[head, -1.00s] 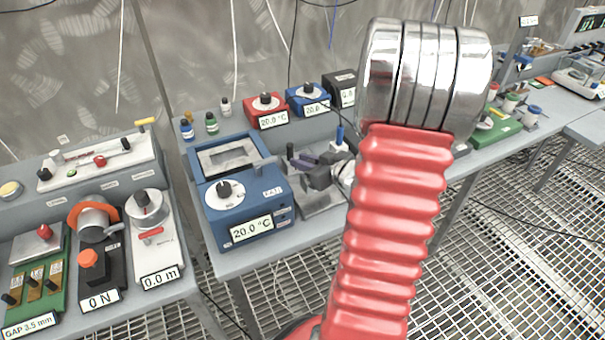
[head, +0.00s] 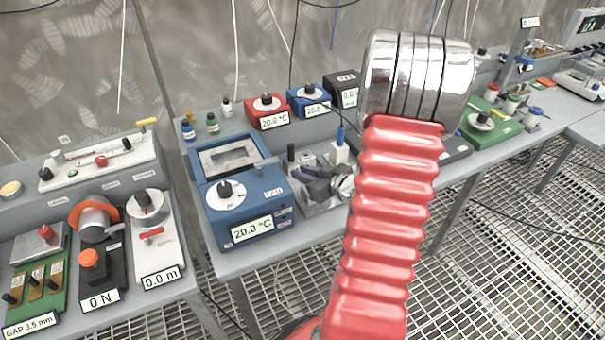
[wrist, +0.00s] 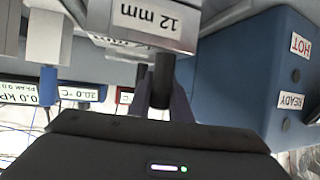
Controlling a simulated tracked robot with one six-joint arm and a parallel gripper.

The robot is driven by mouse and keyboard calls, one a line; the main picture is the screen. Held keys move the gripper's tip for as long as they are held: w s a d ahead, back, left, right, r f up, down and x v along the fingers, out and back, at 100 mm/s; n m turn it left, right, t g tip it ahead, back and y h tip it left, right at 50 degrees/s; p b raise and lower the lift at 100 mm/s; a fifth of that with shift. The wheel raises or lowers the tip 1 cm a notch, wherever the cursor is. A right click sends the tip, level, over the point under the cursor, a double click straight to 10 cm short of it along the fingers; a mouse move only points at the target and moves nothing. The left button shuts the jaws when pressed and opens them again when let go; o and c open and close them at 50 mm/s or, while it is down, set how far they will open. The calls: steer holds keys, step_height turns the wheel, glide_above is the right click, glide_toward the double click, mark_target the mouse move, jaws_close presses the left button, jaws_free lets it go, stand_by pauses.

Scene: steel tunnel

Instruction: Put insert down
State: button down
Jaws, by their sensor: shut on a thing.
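My gripper (head: 318,185) is low over a grey metal tray (head: 318,208), right of the blue heater box, and partly behind my red arm sleeve. In the wrist view its dark fingers (wrist: 162,100) are shut on the black post of an insert. The insert's metal block (wrist: 140,30), labelled "12 mm", shows at the top of that view. I cannot tell whether the insert touches what is under it. A black post (head: 291,152) stands by the fingers in the head view. A white block with a blue post (head: 340,148) stands behind the gripper.
The blue heater box (head: 243,200) reads 20.0 °C and has an open rectangular well (head: 228,157) behind its dial. Red (head: 267,110) and blue (head: 309,100) boxes with dials stand at the back. Small bottles (head: 212,123) stand at the back left.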

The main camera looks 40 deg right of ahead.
steer(key=c, duration=1.6)
jaws_free()
steer(key=shift+c, duration=0.2)
steer(key=v, duration=1.2)
steer(key=shift+r, duration=0.1)
